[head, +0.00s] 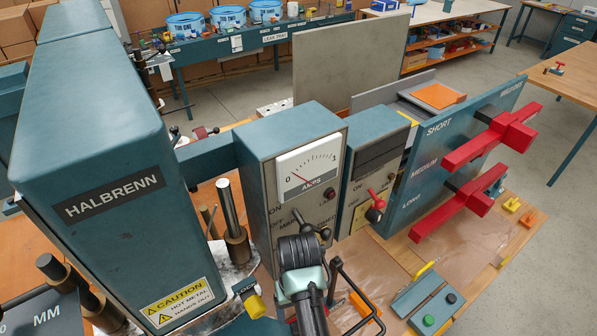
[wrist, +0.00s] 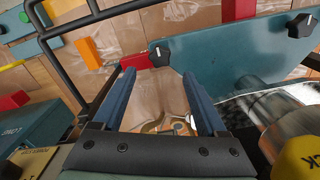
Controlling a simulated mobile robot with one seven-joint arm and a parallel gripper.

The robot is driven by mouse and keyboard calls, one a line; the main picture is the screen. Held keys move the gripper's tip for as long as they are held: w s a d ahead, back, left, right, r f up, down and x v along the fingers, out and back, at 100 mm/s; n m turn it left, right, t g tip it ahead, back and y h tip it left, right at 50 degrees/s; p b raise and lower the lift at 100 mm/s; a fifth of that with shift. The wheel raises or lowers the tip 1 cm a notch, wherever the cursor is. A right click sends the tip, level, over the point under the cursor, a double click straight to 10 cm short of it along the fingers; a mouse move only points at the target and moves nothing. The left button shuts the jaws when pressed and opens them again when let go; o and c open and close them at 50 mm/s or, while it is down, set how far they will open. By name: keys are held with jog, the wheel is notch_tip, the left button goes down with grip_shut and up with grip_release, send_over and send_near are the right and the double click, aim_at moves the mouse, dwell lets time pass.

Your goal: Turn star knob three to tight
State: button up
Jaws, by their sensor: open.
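In the wrist view, a black star knob (wrist: 160,57) sits at the left end of a teal plate. A second black star knob (wrist: 302,25) sits on the same plate at the upper right. I cannot read which is number three. My gripper (wrist: 158,66) is open and empty. Its two blue fingers point toward the left knob, which shows between their tips; I cannot tell how far beyond them it is.
A yellow knob (wrist: 298,158) and a metal cylinder (wrist: 300,125) are close at the right in the wrist view. A black tube frame (wrist: 62,62) is at the left. In the head view, red bars (head: 490,140) jut from the teal panel (head: 408,198) at right.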

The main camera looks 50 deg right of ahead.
notch_tip(320, 180, up, 6)
jog(key=shift+f+b, duration=0.25)
jog(key=shift+b, duration=0.05)
dwell(0.5)
